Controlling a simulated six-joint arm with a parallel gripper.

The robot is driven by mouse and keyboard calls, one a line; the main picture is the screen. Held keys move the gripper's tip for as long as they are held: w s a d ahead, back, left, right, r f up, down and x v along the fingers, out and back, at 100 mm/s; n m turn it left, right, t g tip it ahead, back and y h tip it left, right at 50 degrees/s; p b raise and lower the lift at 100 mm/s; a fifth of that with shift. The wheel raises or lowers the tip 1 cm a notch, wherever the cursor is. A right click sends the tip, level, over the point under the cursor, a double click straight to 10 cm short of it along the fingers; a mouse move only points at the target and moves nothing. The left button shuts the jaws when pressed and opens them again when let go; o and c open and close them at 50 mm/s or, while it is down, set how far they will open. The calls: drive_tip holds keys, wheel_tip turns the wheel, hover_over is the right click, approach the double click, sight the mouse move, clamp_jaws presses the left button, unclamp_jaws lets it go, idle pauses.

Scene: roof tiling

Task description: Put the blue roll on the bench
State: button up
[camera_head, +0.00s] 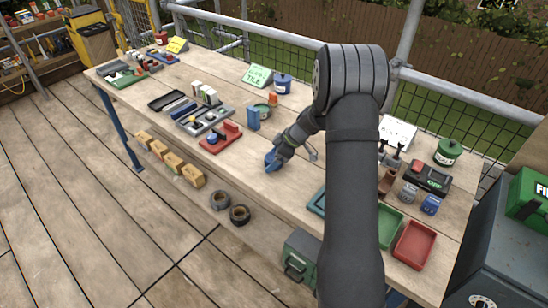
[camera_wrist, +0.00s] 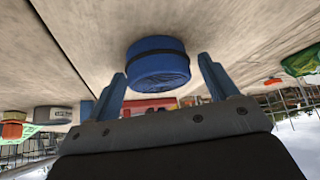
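The blue roll (camera_wrist: 157,62), a short cylinder with a dark band, is at the bench surface in the wrist view. My gripper (camera_wrist: 160,75) has one blue finger on each side of the roll. Narrow gaps seem to show between the fingers and the roll, so the gripper looks open around it or just short of it. In the head view my gripper (camera_head: 272,161) is low over the middle of the wooden bench (camera_head: 235,168), near its front edge. Blue shows at its tip there, but I cannot tell roll from fingers.
A red tray with a block (camera_head: 221,137) and an upright blue block (camera_head: 253,118) stand left of the gripper. Bare wood surrounds the gripper at the front.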

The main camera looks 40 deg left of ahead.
sight(268, 156)
drive_tip(key=shift+r, duration=0.1)
drive_tip(key=v, duration=1.2)
drive_tip(key=x, duration=1.2)
drive_tip(key=shift+f, duration=0.35)
wheel_tip(268, 156, up, 3)
drive_tip(key=shift+r, duration=0.7)
drive_tip(key=shift+f, duration=0.1)
